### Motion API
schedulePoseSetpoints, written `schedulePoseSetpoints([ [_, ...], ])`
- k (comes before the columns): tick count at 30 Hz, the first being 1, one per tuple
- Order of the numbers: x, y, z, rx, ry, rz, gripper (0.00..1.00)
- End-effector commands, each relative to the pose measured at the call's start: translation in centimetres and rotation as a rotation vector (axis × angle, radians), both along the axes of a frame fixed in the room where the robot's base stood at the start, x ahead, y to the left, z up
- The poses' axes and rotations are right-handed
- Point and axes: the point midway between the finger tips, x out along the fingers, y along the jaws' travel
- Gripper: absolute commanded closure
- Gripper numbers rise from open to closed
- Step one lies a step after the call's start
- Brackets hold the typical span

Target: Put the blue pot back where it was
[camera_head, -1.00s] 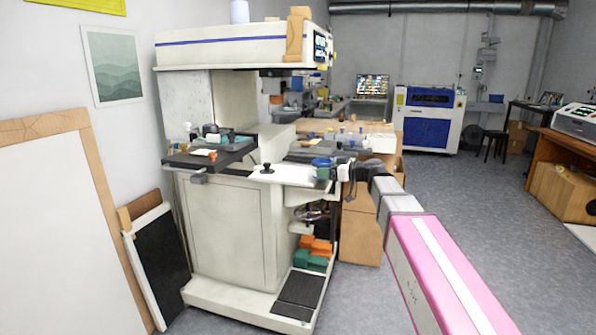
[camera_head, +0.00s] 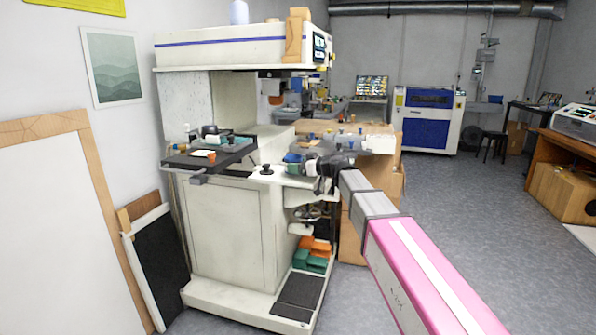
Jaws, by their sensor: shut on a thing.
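The blue pot (camera_head: 293,158) shows small at the right front of the pad printer's white ledge, with a green part (camera_head: 293,169) at its lower side. My gripper (camera_head: 304,166) reaches in from the right and is shut on the pot. The dark fingers hide the pot's right side. I cannot tell whether the pot's base touches the ledge or hangs just above it.
A black knob (camera_head: 267,168) stands on the ledge just left of the pot. A dark tray (camera_head: 190,163) with an orange item (camera_head: 212,155) lies further left. Several small capped containers stand on the bench behind. The printer's head (camera_head: 235,52) overhangs the work area.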

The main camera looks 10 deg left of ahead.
Motion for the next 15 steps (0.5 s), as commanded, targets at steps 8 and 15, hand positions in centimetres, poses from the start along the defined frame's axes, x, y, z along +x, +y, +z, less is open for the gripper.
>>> schedulePoseSetpoints([
  [8, 0.0, 0.0, -1.5, 0.002, 0.002, 0.000, 0.60],
  [15, 0.0, 0.0, -1.6, 0.001, 0.001, 0.000, 0.60],
])
